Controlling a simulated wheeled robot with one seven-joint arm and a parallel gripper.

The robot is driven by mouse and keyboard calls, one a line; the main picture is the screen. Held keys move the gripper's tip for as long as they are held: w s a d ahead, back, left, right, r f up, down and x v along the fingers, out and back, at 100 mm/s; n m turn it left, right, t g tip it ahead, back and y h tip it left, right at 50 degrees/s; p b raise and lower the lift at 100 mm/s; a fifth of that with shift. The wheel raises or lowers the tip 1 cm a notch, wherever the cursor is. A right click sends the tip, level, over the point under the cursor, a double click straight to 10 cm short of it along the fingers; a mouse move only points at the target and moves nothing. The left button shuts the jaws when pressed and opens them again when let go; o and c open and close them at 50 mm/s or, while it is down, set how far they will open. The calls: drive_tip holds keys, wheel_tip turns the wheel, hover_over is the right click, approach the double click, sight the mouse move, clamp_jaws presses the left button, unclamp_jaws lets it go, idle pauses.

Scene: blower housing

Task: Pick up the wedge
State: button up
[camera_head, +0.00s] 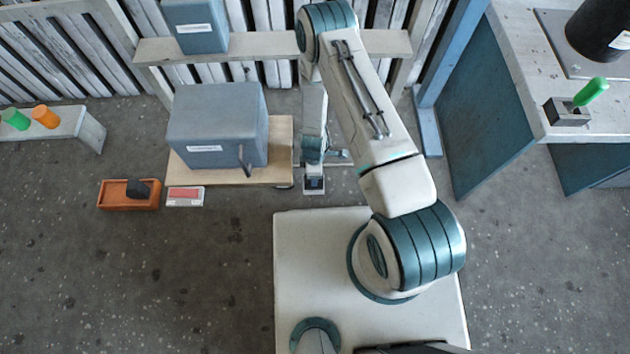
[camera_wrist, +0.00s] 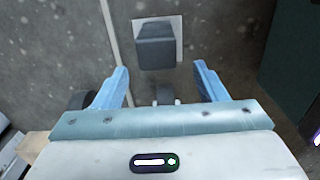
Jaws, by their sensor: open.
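A dark grey block with a sloping front face, which looks like the wedge (camera_wrist: 155,42), rests on a white square plate (camera_wrist: 180,30) on the floor in the wrist view. The wedge (camera_head: 314,184) also shows in the head view, just below my gripper (camera_head: 313,165) in the picture. In the wrist view my gripper (camera_wrist: 161,70) is open, with its two blue fingers wide apart and nothing held. The wedge lies beyond the fingertips, roughly centred between them. Its height relative to the fingers is hard to tell.
A wooden platform (camera_head: 282,155) carrying a grey housing (camera_head: 217,128) stands left of my gripper. An orange tray (camera_head: 112,197) holds another dark piece, beside a small red-and-white box (camera_head: 185,197). A blue-sided bench (camera_head: 490,125) stands at the right. The front floor is clear.

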sight(307, 183)
wheel_tip(307, 183, down, 6)
drive_tip(key=b, duration=0.3)
drive_tip(key=shift+w+d+r, duration=0.1)
drive_tip(key=shift+d, duration=0.05)
drive_tip(key=c, duration=1.2)
